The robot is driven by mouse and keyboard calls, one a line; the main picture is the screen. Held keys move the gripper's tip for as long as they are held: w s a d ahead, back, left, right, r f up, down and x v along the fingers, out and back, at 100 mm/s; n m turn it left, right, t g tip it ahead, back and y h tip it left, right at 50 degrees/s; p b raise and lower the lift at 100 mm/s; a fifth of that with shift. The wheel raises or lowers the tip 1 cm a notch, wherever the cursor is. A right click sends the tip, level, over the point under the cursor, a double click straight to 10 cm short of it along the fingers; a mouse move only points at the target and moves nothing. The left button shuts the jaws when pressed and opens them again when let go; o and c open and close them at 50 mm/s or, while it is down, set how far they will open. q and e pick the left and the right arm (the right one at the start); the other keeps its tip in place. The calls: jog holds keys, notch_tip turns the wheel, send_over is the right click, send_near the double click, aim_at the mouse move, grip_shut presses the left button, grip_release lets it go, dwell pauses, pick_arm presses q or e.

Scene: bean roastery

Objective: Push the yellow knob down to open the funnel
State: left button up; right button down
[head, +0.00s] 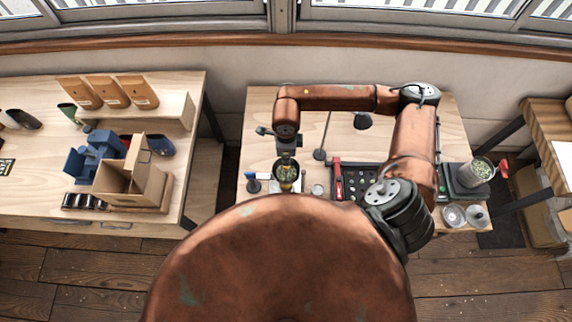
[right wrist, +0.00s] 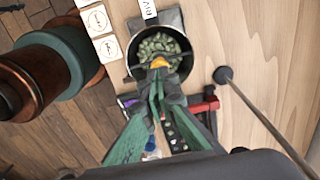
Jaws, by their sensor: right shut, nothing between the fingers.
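The yellow knob (right wrist: 158,63) shows in the right wrist view at the edge of a dark round funnel (right wrist: 133,70) that holds green beans. My right gripper (right wrist: 157,82) is shut and empty, its green fingers together and their tips right by the knob. I cannot tell whether they touch it. In the head view, the funnel (head: 276,171) stands at the left part of the middle table. My right gripper (head: 287,153) points down over it from behind, and hides part of it. The funnel's outlet is hidden. My left gripper is not in view.
A thin stand (head: 319,155) rises just right of the funnel. A scale-like device with a bean cup (head: 475,172) stands at the table's right. A left table (head: 40,235) holds bags and boxes.

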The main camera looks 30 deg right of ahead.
jog(key=shift+f+b, duration=1.3)
jog(key=shift+f, duration=0.15)
dwell(0.4)
jog(key=shift+r, duration=0.2)
jog(key=shift+r+p, duration=1.45)
jog(key=shift+r, duration=1.95)
